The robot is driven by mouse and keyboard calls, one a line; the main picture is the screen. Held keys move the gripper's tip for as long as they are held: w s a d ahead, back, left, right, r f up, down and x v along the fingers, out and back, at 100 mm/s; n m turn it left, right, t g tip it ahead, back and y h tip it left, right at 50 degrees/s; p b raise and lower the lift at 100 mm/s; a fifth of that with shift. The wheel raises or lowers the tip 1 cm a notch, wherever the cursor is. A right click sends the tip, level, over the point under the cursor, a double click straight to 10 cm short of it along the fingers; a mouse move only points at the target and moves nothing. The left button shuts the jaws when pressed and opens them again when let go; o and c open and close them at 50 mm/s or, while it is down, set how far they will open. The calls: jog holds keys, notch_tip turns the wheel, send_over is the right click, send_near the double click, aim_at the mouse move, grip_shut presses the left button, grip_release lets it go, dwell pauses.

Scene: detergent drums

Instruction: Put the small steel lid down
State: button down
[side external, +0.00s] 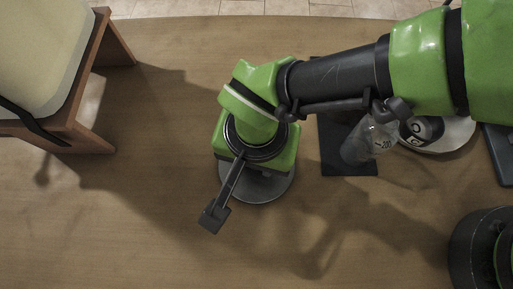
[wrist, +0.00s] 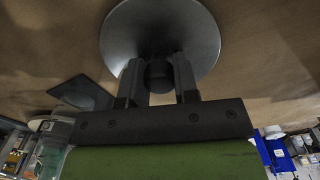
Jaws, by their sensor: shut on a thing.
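The small steel lid (side external: 268,188) is a round grey disc, partly hidden under my wrist in the side view. In the wrist view the lid (wrist: 190,28) fills the top middle, with its dark knob (wrist: 158,76) between my fingers. My gripper (wrist: 157,66) is shut on that knob. The gripper's fingers are hidden below the wrist in the side view. The lid looks roughly level over the wooden table (side external: 130,210). I cannot tell whether it touches the table or hangs just above it.
A dark square mat (side external: 348,165) lies right of the lid, with a clear marked vessel (side external: 368,143) over its right edge. A pale round plate (side external: 455,137) with a dark object stands farther right. A chair (side external: 95,75) is at upper left. The table left and below is clear.

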notch_tip(320, 180, up, 10)
jog(key=shift+f, duration=0.1)
jog(key=shift+w, duration=0.1)
jog(key=w+d+r, duration=0.4)
jog(key=w+d, duration=0.3)
jog(key=d, duration=0.1)
jog(key=w+d+r, duration=0.4)
jog(key=w+d, duration=0.3)
jog(key=d, duration=0.1)
jog(key=d+r, duration=0.4)
jog(key=d, duration=0.7)
jog(key=d+r, duration=0.4)
jog(key=d, duration=0.7)
jog(key=shift+w, duration=0.45)
